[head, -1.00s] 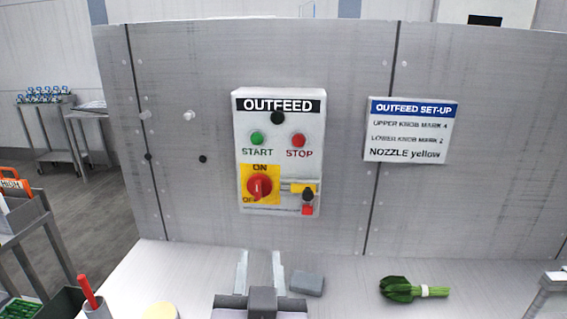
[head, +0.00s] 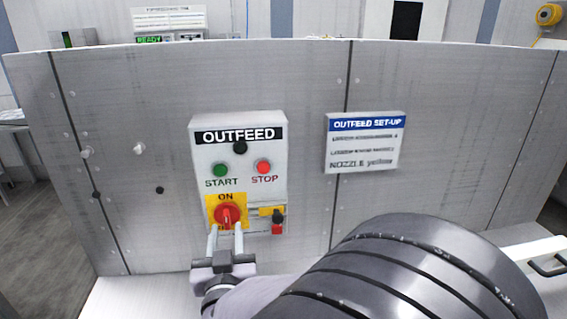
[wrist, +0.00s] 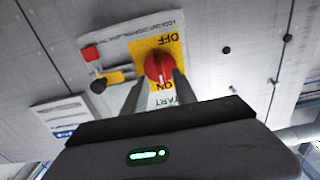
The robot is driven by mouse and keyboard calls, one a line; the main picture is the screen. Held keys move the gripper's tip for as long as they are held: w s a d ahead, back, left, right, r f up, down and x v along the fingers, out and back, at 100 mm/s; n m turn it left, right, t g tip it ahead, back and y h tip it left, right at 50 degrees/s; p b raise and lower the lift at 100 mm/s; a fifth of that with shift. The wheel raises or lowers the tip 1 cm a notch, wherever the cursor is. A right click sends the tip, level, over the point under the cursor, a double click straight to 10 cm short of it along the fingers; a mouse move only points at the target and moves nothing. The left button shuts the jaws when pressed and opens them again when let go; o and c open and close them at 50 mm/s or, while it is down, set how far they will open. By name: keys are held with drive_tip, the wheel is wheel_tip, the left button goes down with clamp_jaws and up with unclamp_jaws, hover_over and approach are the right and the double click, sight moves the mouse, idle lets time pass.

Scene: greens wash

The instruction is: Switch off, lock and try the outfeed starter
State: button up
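The grey OUTFEED starter box (head: 282,190) is fixed to a metal panel, with a green START button (head: 220,170) and a red STOP button (head: 263,167). Its red rotary switch (head: 227,215) sits on a yellow plate; its ridge lines up with ON in the wrist view (wrist: 158,66). Right of it is a yellow bar (head: 266,210) with a black knob (head: 278,218) and a red block (head: 277,230). My gripper (head: 226,229) is open, its fingers apart at the switch's lower edge, one on each side; contact cannot be told. The OFF label is hidden in the head view.
An OUTFEED SET-UP sign (head: 365,143) hangs on the panel to the right. Pegs (head: 87,151) stick out at the left. My arm covers much of the counter at lower right.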

sight(227, 222)
drive_tip(key=shift+x, duration=1.75)
clamp_jaws()
